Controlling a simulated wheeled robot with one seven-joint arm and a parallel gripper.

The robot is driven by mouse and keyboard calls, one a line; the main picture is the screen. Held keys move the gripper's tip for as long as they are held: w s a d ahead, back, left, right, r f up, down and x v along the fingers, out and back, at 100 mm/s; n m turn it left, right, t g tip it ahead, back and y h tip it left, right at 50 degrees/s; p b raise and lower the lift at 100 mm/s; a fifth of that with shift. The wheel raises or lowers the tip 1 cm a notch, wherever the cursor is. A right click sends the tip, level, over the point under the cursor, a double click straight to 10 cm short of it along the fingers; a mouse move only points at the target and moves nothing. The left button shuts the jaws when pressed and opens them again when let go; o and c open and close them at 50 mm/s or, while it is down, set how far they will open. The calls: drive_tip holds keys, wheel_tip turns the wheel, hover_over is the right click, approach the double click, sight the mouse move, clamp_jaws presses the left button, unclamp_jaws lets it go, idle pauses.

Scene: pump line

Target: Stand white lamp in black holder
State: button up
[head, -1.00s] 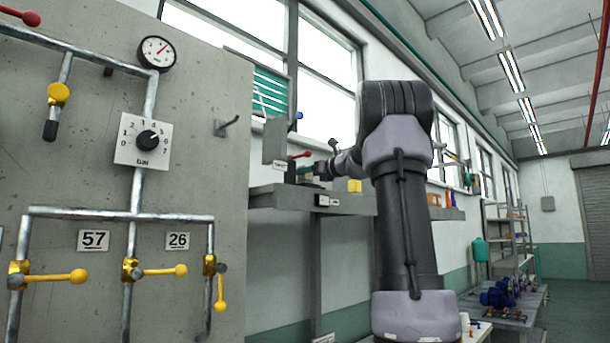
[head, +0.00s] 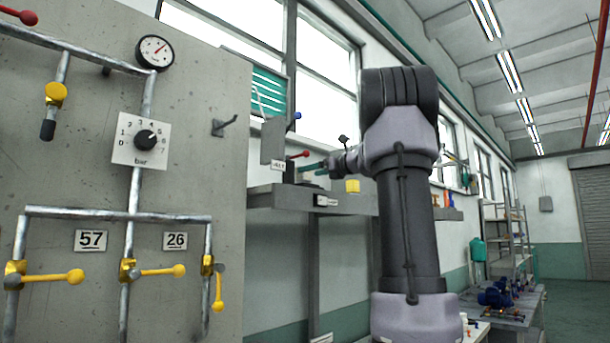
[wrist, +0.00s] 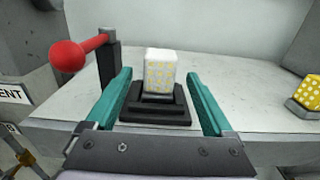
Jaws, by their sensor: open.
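The white lamp (wrist: 161,70), a pale block with yellow dots, stands upright in the wrist view. Its foot is at the black holder (wrist: 155,114), a stepped dark base on the shelf; how deep it sits cannot be told. My gripper (wrist: 158,80) is open, with one teal finger on each side of the lamp and holder and a visible gap to the lamp on both sides. In the head view my gripper (head: 312,167) reaches over the shelf from the right. The lamp cannot be made out clearly there.
A red-knobbed lever (wrist: 68,56) on a dark post stands just left of the holder. A yellow dotted lamp (wrist: 308,92) on a dark base is at the right. The grey shelf (head: 275,197) has clear room between them. A pipe panel (head: 190,80) stands left.

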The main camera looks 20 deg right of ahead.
drive_tip(key=v, duration=0.7)
drive_tip(key=s+a+f+n+g, duration=0.1)
drive_tip(key=a+f+n, duration=0.1)
drive_tip(key=a, duration=0.1)
drive_tip(key=s+a+f+n+g, duration=0.1)
drive_tip(key=a+f, duration=0.1)
drive_tip(key=a, duration=0.1)
drive_tip(key=s+a+f+n+g, duration=0.1)
drive_tip(key=a+f+n, duration=0.1)
drive_tip(key=a, duration=0.2)
drive_tip(key=shift+s+f+n, duration=0.2)
drive_tip(key=shift+f+n, duration=0.05)
drive_tip(key=shift+n, duration=0.05)
drive_tip(key=s+a+f+n+g, duration=0.4)
drive_tip(key=s+a+f+n, duration=0.4)
drive_tip(key=a+f, duration=0.15)
drive_tip(key=s+a+f+n+g+h, duration=0.2)
drive_tip(key=s+f+n+h, duration=0.2)
drive_tip(key=s+f+n, duration=1)
drive_tip(key=shift+s+a+f+g, duration=0.15)
drive_tip(key=shift+a+f+g, duration=0.25)
drive_tip(key=shift+f, duration=0.35)
